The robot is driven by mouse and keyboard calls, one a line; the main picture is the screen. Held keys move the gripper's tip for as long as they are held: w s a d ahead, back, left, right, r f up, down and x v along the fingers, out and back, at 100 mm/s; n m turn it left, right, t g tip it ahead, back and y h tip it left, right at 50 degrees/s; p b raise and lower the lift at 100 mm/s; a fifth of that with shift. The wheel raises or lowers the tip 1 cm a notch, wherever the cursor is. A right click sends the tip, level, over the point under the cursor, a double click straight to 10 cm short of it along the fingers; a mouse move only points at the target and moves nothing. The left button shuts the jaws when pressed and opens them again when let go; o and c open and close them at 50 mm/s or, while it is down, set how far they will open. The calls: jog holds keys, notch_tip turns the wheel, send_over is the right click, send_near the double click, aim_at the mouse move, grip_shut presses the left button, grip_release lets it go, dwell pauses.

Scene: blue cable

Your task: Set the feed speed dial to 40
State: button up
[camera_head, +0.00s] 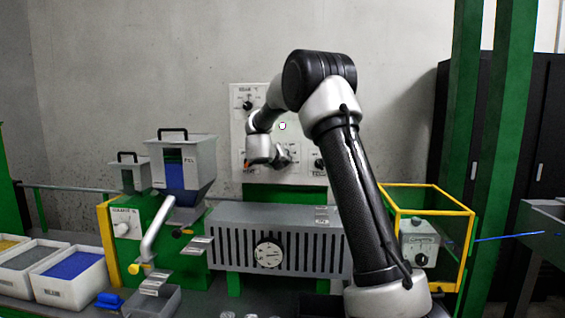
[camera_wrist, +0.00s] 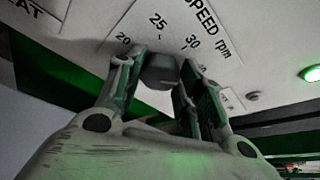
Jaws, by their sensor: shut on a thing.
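My gripper (camera_wrist: 161,63) is shut on a dark grey dial knob (camera_wrist: 158,74) on the pale wall panel (camera_head: 240,112). The scale beside the knob reads 20, 25 and 30 under a label ending in "SPEED rpm" (camera_wrist: 207,28); the start of the label is cut off. In the head view my gripper (camera_head: 284,156) is small against the panel, and the knob cannot be made out there.
Another knob (camera_head: 248,105) sits at the panel's upper left, and one (camera_head: 319,164) at its lower right. A green lamp (camera_wrist: 313,74) is right of the held knob. A grey hopper (camera_head: 184,160) stands left. A yellow-framed guard (camera_head: 437,187) encloses a grey box with a dial (camera_head: 420,259).

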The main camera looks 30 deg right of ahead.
jog(key=shift+f, duration=0.2)
jog(key=o, duration=1)
jog(key=shift+d, duration=0.1)
jog(key=shift+r, duration=0.1)
jog(key=v, duration=1.2)
